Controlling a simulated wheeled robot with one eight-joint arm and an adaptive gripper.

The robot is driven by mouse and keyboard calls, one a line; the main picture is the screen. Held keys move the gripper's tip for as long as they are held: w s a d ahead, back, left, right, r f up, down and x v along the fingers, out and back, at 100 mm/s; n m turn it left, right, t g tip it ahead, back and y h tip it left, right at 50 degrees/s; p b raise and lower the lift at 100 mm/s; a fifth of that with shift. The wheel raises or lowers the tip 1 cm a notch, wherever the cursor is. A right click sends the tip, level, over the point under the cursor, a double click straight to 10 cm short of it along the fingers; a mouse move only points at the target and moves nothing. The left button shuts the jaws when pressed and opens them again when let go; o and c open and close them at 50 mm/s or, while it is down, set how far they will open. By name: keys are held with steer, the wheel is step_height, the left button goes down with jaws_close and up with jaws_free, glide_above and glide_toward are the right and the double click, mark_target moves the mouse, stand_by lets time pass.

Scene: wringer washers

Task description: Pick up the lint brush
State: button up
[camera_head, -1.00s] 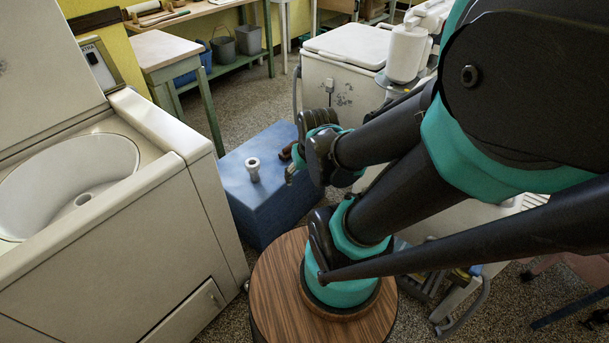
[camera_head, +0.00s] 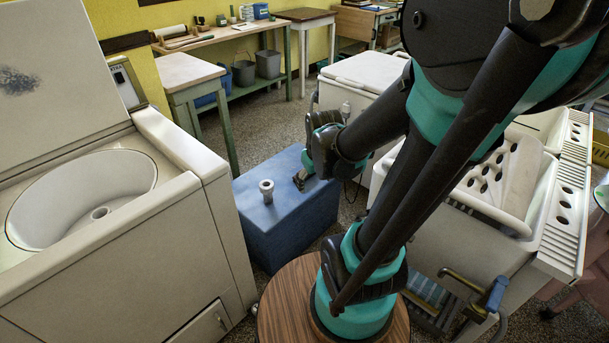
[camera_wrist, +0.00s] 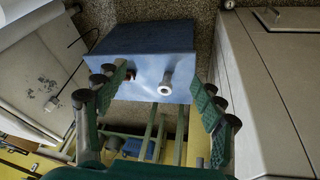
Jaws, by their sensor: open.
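A blue box (camera_head: 285,220) stands on the floor, and it also shows in the wrist view (camera_wrist: 150,48). A small dark brown object (camera_head: 300,180) lies on its top and looks like the lint brush; its shape is unclear. In the wrist view a reddish-brown bit (camera_wrist: 132,82) shows beside the left finger, partly hidden by it. A pale spool-shaped piece (camera_head: 267,191) stands upright on the box, left of the brown object. My gripper (camera_head: 308,162) is open and empty, just above the brown object. In the wrist view its fingers (camera_wrist: 162,92) are spread wide.
A cream washer with an open tub (camera_head: 185,205) stands close to the box on the left. A white lidded unit (camera_head: 365,72) is behind and right. A white sink unit (camera_head: 525,190) is at the right. Green-legged tables (camera_head: 215,50) stand at the back.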

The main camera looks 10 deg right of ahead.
steer(key=w+d+n, duration=0.1)
steer(key=w+n, duration=0.4)
steer(key=w, duration=0.8)
steer(key=n+g+h, duration=0.1)
steer(key=n+h, duration=0.2)
steer(key=n, duration=1.4)
glide_above(301, 169)
steer(key=s+a, duration=0.2)
steer(key=a, duration=0.2)
step_height(301, 169, down, 20)
steer(key=f, duration=0.1)
steer(key=shift+g, duration=0.3)
steer(key=x, duration=1)
steer(key=shift+d+f, duration=0.2)
steer(key=shift+d, duration=0.25)
steer(key=shift+s+d+x, duration=0.15)
steer(key=shift+x, duration=1.2)
steer(key=shift+s+d+x, duration=0.15)
steer(key=shift+x, duration=1.2)
